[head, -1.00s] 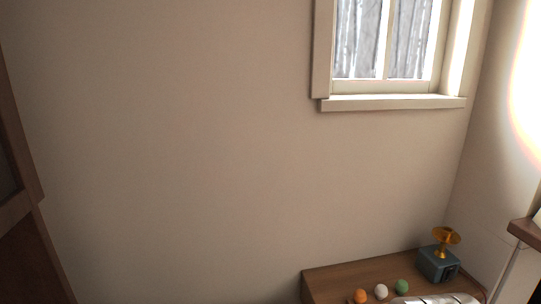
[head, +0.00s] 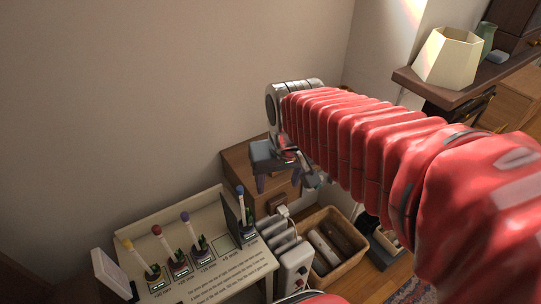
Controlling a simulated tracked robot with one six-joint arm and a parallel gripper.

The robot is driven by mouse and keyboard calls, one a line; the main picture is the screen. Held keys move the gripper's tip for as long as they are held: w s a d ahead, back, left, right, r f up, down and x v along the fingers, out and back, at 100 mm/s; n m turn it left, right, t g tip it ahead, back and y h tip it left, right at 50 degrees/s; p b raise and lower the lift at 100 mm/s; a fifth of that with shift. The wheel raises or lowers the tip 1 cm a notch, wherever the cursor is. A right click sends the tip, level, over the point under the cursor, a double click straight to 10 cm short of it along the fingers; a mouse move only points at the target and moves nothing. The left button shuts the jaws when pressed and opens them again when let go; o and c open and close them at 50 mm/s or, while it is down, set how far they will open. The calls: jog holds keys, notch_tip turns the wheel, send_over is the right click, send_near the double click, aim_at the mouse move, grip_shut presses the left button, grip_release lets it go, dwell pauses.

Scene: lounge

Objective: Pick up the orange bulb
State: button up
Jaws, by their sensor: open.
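I cannot make out the orange bulb in the current head view; my arm and gripper cover much of the wooden cabinet (head: 236,164). My gripper (head: 279,182) is over this cabinet with its dark fingers pointing down. The fingers are spread apart and I see nothing held between them. My red-sleeved arm reaches in from the right and hides the cabinet's right part.
A sloped panel (head: 212,279) with printed text and several colour-tipped sticks stands at the front left. A lamp (head: 448,57) stands on a shelf at upper right.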

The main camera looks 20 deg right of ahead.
jog(key=w+d+f+m+g, duration=0.1)
jog(key=w+d+m, duration=0.3)
jog(key=w+m, duration=0.7)
jog(key=w+d+f+m+g, duration=0.2)
jog(key=w+d+m, duration=0.3)
jog(key=w+m, duration=0.7)
jog(key=shift+w+d+f, duration=0.3)
jog(key=shift+w, duration=0.4)
jog(key=shift+f, duration=4.3)
